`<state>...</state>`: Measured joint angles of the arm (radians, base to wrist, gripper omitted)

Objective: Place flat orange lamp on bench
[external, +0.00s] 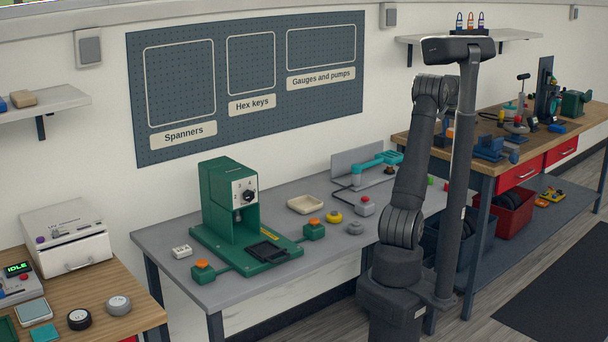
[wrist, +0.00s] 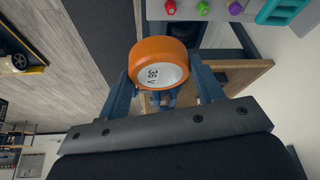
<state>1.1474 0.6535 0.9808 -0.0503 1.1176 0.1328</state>
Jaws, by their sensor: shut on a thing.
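In the wrist view my gripper (wrist: 163,82) is shut on a flat, round orange lamp (wrist: 158,52) with a pale face marked "36 V". The blue fingers stand on either side of it. The lamp is held in the air, over the gap beside a wooden bench. In the external view a bit of orange (external: 450,133) shows beside my arm, and the gripper is mostly hidden behind the arm. The wooden bench (external: 404,141) stands at the right and the grey bench (external: 160,240) in the middle; I cannot tell which is the task's bench.
The grey bench carries a green press (external: 226,205), a cream tray (external: 305,204) and a yellow knob (external: 333,216). Its top has some bare room near the front. The wooden bench is crowded with blue vises and tools. A red crate (external: 508,219) sits below it.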

